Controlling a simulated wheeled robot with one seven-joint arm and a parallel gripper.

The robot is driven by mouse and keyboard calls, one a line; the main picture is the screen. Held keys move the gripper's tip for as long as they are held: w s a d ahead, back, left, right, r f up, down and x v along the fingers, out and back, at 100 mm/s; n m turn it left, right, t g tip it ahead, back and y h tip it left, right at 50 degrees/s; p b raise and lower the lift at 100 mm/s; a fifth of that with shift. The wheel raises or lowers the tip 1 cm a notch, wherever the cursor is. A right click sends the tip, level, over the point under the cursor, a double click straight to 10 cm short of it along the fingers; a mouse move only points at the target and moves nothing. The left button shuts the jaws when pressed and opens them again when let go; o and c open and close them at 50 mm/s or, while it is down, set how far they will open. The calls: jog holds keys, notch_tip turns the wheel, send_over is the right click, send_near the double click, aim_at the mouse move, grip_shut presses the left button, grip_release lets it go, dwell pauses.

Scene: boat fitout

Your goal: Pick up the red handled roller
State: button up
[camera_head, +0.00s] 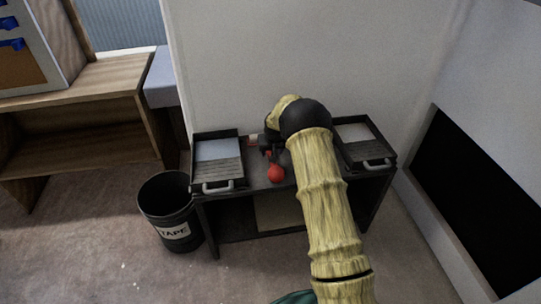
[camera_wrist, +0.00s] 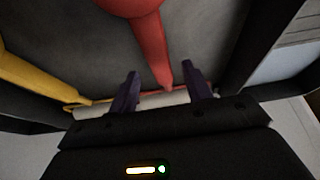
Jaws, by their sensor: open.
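The red handled roller (camera_wrist: 150,47) lies on the dark bench top between two trays. In the wrist view its red handle runs from the top edge down to between my fingers. Its pale roller sleeve (camera_wrist: 150,101) lies crosswise, partly hidden behind my gripper. In the head view the rounded red handle end (camera_head: 276,174) shows just in front of my gripper (camera_head: 266,146). My gripper also shows in the wrist view (camera_wrist: 162,75), with its two dark fingers apart on either side of the narrow handle end. I cannot tell whether they touch it.
A yellow handled tool (camera_wrist: 35,79) lies at the left in the wrist view. A paint tray (camera_head: 219,184) stands left on the bench and another tray (camera_head: 376,164) stands right. A black bucket marked TAPE (camera_head: 168,208) stands on the floor. A wall closes the back.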

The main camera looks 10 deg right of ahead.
jog(key=x, duration=0.3)
dwell(0.5)
grip_shut()
